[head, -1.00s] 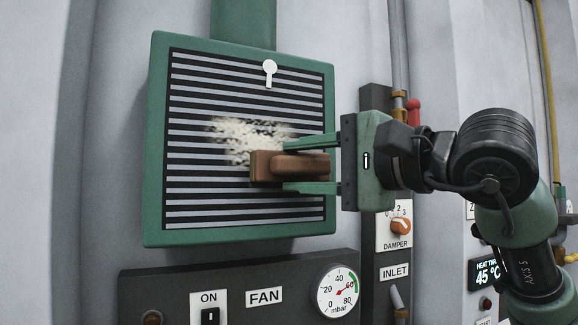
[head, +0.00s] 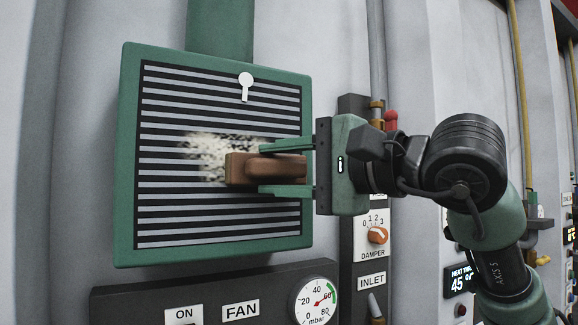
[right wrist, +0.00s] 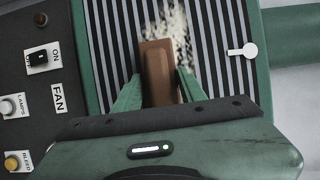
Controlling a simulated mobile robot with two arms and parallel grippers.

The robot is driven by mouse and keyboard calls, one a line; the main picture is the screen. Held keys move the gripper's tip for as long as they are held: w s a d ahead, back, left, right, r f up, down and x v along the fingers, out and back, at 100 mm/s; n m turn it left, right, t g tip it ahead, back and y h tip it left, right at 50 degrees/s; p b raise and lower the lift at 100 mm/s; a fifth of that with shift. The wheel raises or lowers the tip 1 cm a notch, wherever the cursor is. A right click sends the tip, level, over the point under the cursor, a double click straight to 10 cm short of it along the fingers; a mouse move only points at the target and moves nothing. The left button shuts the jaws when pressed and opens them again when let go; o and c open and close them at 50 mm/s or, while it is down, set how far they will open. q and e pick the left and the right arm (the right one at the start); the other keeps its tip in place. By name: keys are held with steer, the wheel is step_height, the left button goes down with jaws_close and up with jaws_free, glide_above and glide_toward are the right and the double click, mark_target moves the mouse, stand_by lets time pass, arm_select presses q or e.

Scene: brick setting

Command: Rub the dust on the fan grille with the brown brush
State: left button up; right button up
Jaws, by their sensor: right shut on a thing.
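The fan grille (head: 220,225) is a green-framed panel of dark and pale slats on the wall. A patch of pale dust (head: 212,148) lies on its middle, left of and above the brush. My right gripper (head: 285,168) is shut on the brown brush (head: 240,168) and holds it in front of the grille at the dust's lower right edge. The right wrist view shows the brush (right wrist: 157,75) between the green fingers, with the dust (right wrist: 175,25) beyond its end. I cannot tell whether the brush touches the slats. My left gripper is not in view.
A white keyhole-shaped tab (head: 245,85) sits on the upper grille. Below is a dark panel with an ON switch (head: 185,317), a FAN label (head: 241,310) and a gauge (head: 316,302). A DAMPER knob (head: 377,235) is right of the grille, under my right gripper.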

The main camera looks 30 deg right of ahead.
mark_target(282, 156)
steer(key=shift+a+p, duration=0.4)
steer(key=shift+a, duration=5.95)
steer(key=shift+d+r+p, duration=0.15)
steer(key=shift+r+p, duration=0.35)
steer(key=shift+r, duration=0.55)
steer(key=shift+w+d+f+b, duration=0.1)
steer(key=shift+d+b, duration=0.25)
steer(key=shift+d, duration=1.6)
steer(key=shift+d+b, duration=0.4)
steer(key=shift+d, duration=5)
